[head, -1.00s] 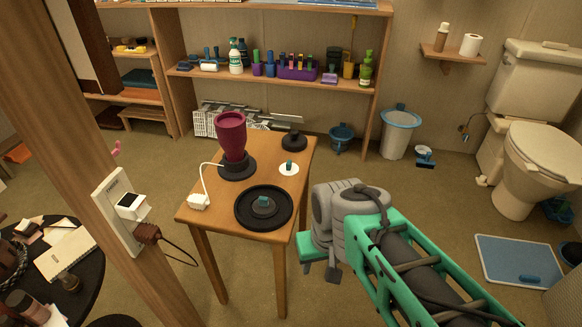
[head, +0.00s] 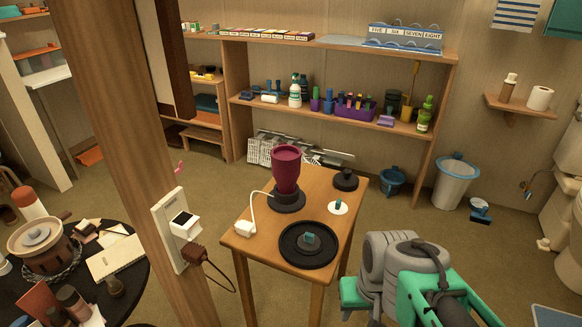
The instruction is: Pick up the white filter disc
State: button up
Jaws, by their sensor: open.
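The white filter disc (head: 338,208) lies flat on the small wooden table (head: 262,246), near its right edge. A small teal piece stands on top of it. My gripper (head: 354,294) is at the lower right, beside and in front of the table's right side. Only its green part shows below the grey wrist, and its fingertips are mostly hidden. It is apart from the disc and nothing shows held in it.
On the table are a maroon cup on a dark base (head: 286,171), a black round tray (head: 308,262), a black lidded piece (head: 345,179) and a white plug with a cord (head: 244,227). A wooden post (head: 128,160) stands at left. Shelves stand behind.

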aim_at(337, 209)
jog(key=u, duration=3.7)
jog(key=k, duration=1.1)
jog(key=z, duration=0.65)
